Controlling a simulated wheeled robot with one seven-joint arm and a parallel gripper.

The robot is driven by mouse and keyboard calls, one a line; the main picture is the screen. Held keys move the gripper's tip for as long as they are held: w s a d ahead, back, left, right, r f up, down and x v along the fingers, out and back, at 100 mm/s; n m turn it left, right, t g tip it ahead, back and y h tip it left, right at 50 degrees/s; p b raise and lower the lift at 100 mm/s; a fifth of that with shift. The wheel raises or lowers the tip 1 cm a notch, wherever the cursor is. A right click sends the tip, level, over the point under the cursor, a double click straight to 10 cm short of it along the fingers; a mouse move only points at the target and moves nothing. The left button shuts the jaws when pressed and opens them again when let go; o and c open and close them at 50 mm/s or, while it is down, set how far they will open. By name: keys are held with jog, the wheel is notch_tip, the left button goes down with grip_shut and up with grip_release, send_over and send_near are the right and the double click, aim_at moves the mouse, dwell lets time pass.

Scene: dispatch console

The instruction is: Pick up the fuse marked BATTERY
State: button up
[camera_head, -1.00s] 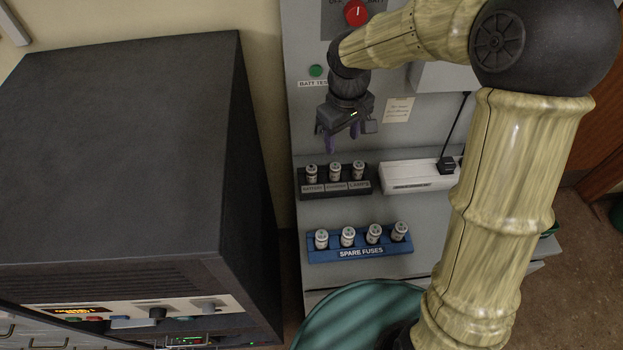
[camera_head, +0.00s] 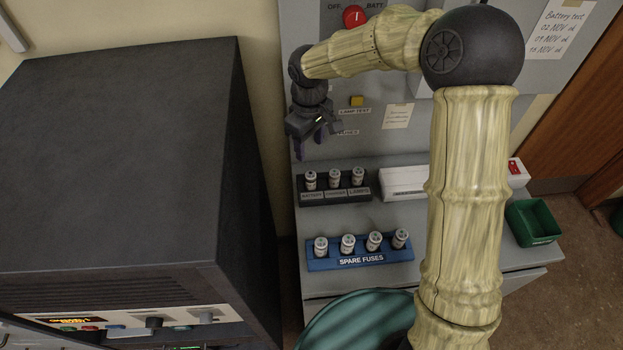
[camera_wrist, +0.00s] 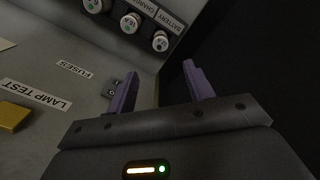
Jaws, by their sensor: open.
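In the wrist view the same fuse (camera_wrist: 160,42) is at the top, next to the BATTERY label. My gripper (camera_head: 309,146) is open and empty, its purple fingers pointing down, above and behind the BATTERY fuse and apart from it. In the wrist view the fuse shows beyond the gap between the fingertips (camera_wrist: 160,72). Two more fuses stand in the holder to its right, the middle one (camera_head: 334,178) and the LAMPS one (camera_head: 357,177).
A blue SPARE FUSES rack (camera_head: 325,263) with several fuses sits in front of the holder. A white box (camera_head: 402,180) is to the right. A large dark cabinet (camera_head: 120,150) stands close on the left. The grey panel rises behind, with a yellow button (camera_head: 357,101).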

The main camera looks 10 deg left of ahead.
aim_at(310, 175)
notch_tip(310, 175, down, 7)
jog(key=shift+s+p, duration=0.15)
jog(key=shift+p, duration=0.5)
jog(key=shift+f, duration=0.3)
jog(key=shift+d+f+p, duration=0.1)
jog(key=shift+f+p, duration=0.95)
jog(key=shift+f, duration=1.6)
jog(key=c, duration=1.1)
jog(key=shift+r, duration=0.15)
notch_tip(310, 175, up, 10)
jog(key=shift+f+b, duration=0.1)
jog(key=shift+b, duration=1.05)
